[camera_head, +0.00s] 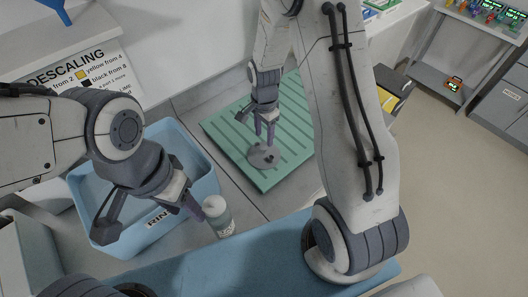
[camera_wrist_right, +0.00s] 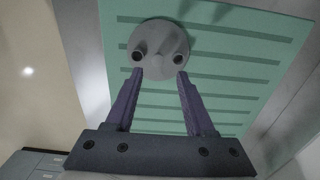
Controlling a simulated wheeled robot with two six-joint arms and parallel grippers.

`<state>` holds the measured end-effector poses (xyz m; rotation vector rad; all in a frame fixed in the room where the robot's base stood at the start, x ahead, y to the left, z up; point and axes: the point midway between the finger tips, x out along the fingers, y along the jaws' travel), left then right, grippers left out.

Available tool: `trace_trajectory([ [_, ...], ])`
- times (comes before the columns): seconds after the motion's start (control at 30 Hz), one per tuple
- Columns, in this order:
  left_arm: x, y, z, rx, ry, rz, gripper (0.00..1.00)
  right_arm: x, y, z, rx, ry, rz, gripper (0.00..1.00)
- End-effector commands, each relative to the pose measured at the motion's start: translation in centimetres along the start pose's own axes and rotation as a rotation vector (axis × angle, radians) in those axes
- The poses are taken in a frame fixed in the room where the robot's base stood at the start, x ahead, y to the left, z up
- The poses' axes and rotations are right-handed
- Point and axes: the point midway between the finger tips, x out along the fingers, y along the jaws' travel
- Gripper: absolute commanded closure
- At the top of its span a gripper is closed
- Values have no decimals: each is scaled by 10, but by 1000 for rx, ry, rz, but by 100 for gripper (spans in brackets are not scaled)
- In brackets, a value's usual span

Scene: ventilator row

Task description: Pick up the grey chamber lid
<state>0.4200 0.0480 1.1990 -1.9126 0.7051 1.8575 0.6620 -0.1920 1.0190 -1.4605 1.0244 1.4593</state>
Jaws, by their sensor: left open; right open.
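The grey chamber lid (camera_head: 263,156) is a round disc lying on the green ribbed mat (camera_head: 222,127). In the right wrist view the lid (camera_wrist_right: 159,36) shows two dark holes and a raised ridge across its middle. My right gripper (camera_head: 268,139) points down at the lid in the head view. In the right wrist view its fingertips (camera_wrist_right: 160,74) are open, spread on either side of the lid's near edge, with nothing gripped; whether they touch it I cannot tell. My left gripper (camera_head: 185,207) is beside a white-capped bottle (camera_head: 219,216); its fingers are partly hidden.
A blue rinse tub (camera_head: 108,236) stands at the left under my left arm. A blue mat (camera_head: 240,262) runs along the front. A descaling sign (camera_head: 85,75) is at the back left. Open floor (camera_head: 440,180) lies to the right.

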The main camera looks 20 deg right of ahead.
Motion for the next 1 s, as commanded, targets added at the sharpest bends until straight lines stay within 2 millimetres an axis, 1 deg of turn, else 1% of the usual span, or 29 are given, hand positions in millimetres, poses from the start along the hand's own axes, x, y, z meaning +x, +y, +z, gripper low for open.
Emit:
trace_trajectory([
  [0.13,-10,1,0,1,0,0,50,10,3,2,-1,-3,6,46],
  [0.27,-21,2,-1,3,0,0,50,27,5,4,-2,-3,7,46],
  [0.33,-23,2,-1,4,0,0,50,37,5,4,-2,-2,5,46],
  [0.43,-26,2,-1,4,0,0,50,47,4,4,-2,-1,3,46],
  [0.53,-26,2,-1,5,0,0,50,52,4,4,-2,-1,1,46],
  [0.73,-25,2,-1,5,0,0,50,53,4,4,-2,0,0,46],
  [0.77,-25,2,-1,5,0,0,50,53,4,4,-2,0,0,50],
  [0.8,-25,2,-1,5,0,0,50,53,4,4,-2,0,0,65],
  [0.9,-25,2,-1,4,0,0,50,52,4,4,-2,0,0,100],
  [1.0,-25,2,-1,4,0,0,50,52,4,4,-2,0,0,100],
])
